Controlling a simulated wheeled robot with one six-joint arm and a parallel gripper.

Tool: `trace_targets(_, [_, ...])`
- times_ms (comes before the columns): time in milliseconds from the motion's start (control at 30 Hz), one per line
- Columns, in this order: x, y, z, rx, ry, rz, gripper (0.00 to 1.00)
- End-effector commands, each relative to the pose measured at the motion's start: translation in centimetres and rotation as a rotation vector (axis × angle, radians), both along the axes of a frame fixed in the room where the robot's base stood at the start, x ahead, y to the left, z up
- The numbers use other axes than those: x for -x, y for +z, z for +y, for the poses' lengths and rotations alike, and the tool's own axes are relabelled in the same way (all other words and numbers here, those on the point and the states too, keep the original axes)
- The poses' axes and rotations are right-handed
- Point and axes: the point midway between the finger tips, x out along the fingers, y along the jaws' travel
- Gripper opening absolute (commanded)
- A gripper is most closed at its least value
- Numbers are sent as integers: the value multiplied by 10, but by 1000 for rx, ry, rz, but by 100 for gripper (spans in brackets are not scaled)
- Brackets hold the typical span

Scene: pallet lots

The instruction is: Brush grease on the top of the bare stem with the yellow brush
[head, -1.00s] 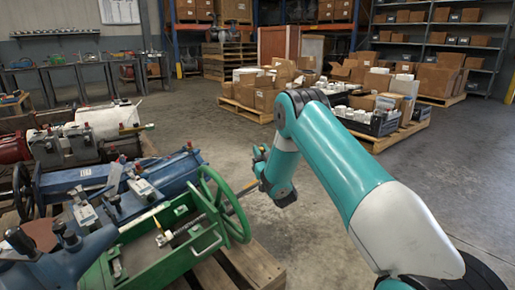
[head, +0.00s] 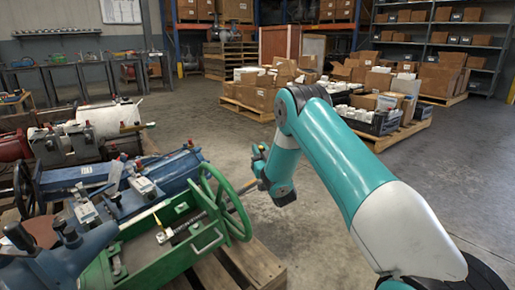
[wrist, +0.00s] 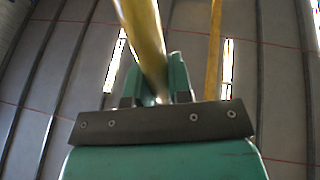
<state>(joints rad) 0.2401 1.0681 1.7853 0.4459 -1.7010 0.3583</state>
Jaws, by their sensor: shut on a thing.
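A green valve body (head: 130,258) lies at the lower left on a wooden pallet. A thin bare metal stem (head: 202,216) runs from it through a green handwheel (head: 246,226); its far end is hard to make out. My gripper (head: 258,160) is just to the right of and above the handwheel, partly seen from behind. In the wrist view, my gripper (wrist: 156,98) is shut on the yellow brush (wrist: 143,38), whose handle stands between the fingers and runs out of the top of the picture. The brush's bristles are out of sight in both views.
More valves, one blue (head: 165,172), crowd the left beside the green one. A wooden pallet (head: 258,262) sticks out under the green valve. Pallets of cardboard boxes (head: 292,75) stand at the back. The concrete floor between is clear.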

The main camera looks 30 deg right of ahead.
Motion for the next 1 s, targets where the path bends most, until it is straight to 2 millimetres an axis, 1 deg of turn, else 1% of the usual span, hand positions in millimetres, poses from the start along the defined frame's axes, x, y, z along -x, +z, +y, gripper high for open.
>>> trace_targets(33, [0, 5, -3, 2, -1, 1, 0])
trace_targets(200, [0, 4, -9, 1, 0, 1, 0])
trace_targets(567, [0, 4, -9, 0, 0, 0, 0])
trace_targets(667, [0, 10, -8, 1, 1, -1, 0])
trace_targets(1000, [0, 46, -1, 1, 1, -1, 0])
